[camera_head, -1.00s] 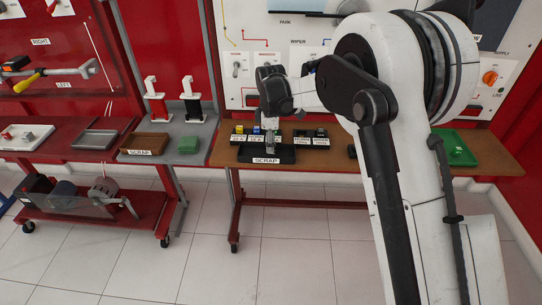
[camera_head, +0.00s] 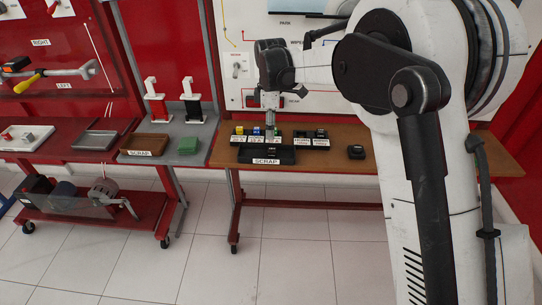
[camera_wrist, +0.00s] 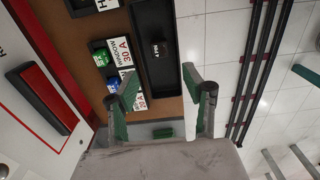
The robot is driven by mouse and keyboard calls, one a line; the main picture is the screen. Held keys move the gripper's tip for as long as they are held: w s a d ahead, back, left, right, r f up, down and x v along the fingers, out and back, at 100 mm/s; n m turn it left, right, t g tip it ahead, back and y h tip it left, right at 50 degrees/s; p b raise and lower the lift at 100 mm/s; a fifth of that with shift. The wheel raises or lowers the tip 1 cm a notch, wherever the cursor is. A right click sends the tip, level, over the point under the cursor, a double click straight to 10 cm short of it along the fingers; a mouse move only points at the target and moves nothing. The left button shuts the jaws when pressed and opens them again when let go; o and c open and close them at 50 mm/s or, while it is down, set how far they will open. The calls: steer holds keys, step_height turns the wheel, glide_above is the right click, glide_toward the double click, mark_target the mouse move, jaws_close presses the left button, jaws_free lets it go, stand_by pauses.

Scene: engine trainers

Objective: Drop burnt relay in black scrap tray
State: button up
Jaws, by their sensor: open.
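The black scrap tray (camera_head: 288,156) sits at the front of the brown bench, with a white SCRAP label on its front. In the wrist view the tray (camera_wrist: 160,78) holds a small black relay (camera_wrist: 158,48) with white lettering, lying on its floor. In the head view the relay is hard to make out, black against black. My gripper (camera_head: 270,128) is above the back of the tray, pointing down. In the wrist view my gripper (camera_wrist: 165,90) has its green-padded fingers spread apart with nothing between them, clear of the relay.
Behind the tray, a labelled holder carries yellow (camera_head: 239,130), blue (camera_head: 256,131) and green (camera_head: 277,132) relays. A second black holder (camera_head: 310,134) stands to their right. A small black object (camera_head: 356,152) lies farther right on the bench. A brown SCRAP tray (camera_head: 146,144) is on the left bench.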

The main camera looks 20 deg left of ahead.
steer(key=shift+r, duration=2.25)
steer(key=s+d+r+m+t, duration=0.1)
steer(key=s+d+r+m, duration=0.25)
steer(key=d, duration=0.55)
steer(key=s+d+r+m+t+y, duration=0.1)
steer(key=s+d+r+m, duration=0.3)
steer(key=d, duration=0.4)
steer(key=s+d+r+m+t, duration=0.1)
steer(key=s+d+r+m, duration=0.25)
steer(key=d+r, duration=0.4)
steer(key=s+d+f+m+t, duration=0.1)
steer(key=s+d+f+m, duration=0.1)
steer(key=s+d, duration=0.4)
steer(key=s+d+f+m+t, duration=0.1)
steer(key=s+d+f+m, duration=0.2)
steer(key=s+d, duration=0.3)
steer(key=s+d+f+m+t+h, duration=0.1)
steer(key=s+d+m, duration=0.3)
steer(key=s, duration=0.4)
steer(key=shift+s+d+f+m+t, duration=0.2)
steer(key=shift+d+f+m+t, duration=0.3)
steer(key=shift+d+f, duration=0.4)
